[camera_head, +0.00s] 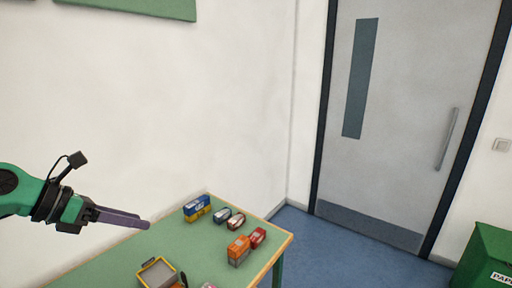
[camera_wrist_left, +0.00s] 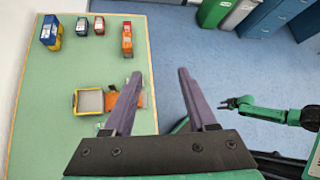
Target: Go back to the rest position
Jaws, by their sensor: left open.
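My left gripper (camera_head: 146,222) reaches in from the left in the head view, above the left part of the green table (camera_head: 120,262). In the left wrist view its two purple fingers (camera_wrist_left: 159,73) stand wide apart with nothing between them but blue floor and the table's edge. My right gripper (camera_wrist_left: 230,103) shows small at the right of the left wrist view, over the blue floor and clear of the table. Its jaws are too small to judge there. The right gripper is not in the head view.
On the table are a yellow-rimmed grey tray (camera_head: 157,274), an orange box (camera_head: 238,251), a red box (camera_head: 258,237), a blue-and-yellow box (camera_head: 197,208) and other small boxes. A grey door (camera_head: 400,120) and a green bin (camera_head: 484,256) stand right. Blue floor (camera_head: 340,250) is clear between.

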